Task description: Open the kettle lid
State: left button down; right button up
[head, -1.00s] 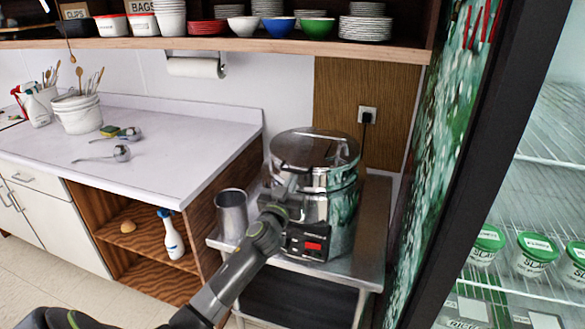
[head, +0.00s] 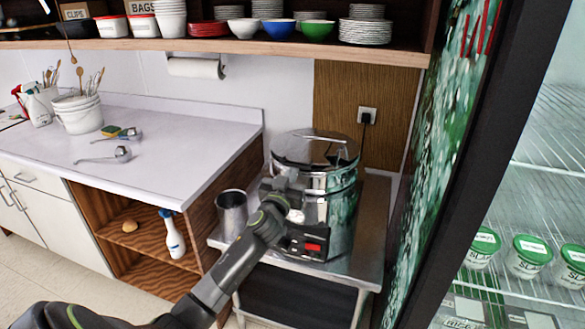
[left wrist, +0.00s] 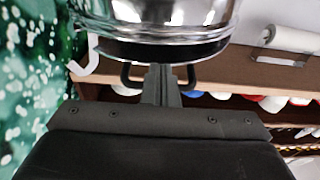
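The steel kettle (head: 340,208) stands on a small steel table, its round shiny lid (head: 318,148) down on top. A dark control box with a red display (head: 312,246) is on its front. My left gripper (head: 292,184) is at the kettle's front, just below the lid rim. In the left wrist view the kettle's rim (left wrist: 160,28) fills the top, with a black loop handle (left wrist: 130,80) under it. The fingers (left wrist: 164,78) are together and overlap the middle of this handle. I cannot tell whether they touch it. My right gripper is out of view.
A steel canister (head: 232,212) stands left of the kettle on the steel table (head: 374,215). A white counter (head: 180,165) lies further left. A bowl shelf (head: 240,43) hangs above, and a glass-fronted fridge (head: 520,200) stands at right.

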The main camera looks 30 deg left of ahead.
aim_at(294, 165)
pick_arm(q)
jog(key=shift+w+a+r+p, duration=0.1)
jog(key=shift+w+r+p, duration=0.25)
jog(key=shift+r, duration=0.4)
jog(key=shift+w+r+p, duration=0.25)
jog(key=shift+r+p, duration=0.15)
jog(key=shift+r, duration=0.3)
jog(key=r, duration=0.1)
jog(key=w+r+p, duration=0.1)
jog(key=shift+w+a+r, duration=0.1)
jog(key=shift+a+r, duration=0.1)
jog(key=shift+r, duration=0.15)
jog(key=shift+w+a+r+p, duration=0.2)
jog(key=shift+w+r, duration=0.15)
jog(key=shift+r, duration=0.15)
jog(key=shift+w+a+r+p, duration=0.15)
jog(key=shift+w+r, duration=0.15)
jog(key=shift+r, duration=0.2)
jog(key=shift+d, duration=0.1)
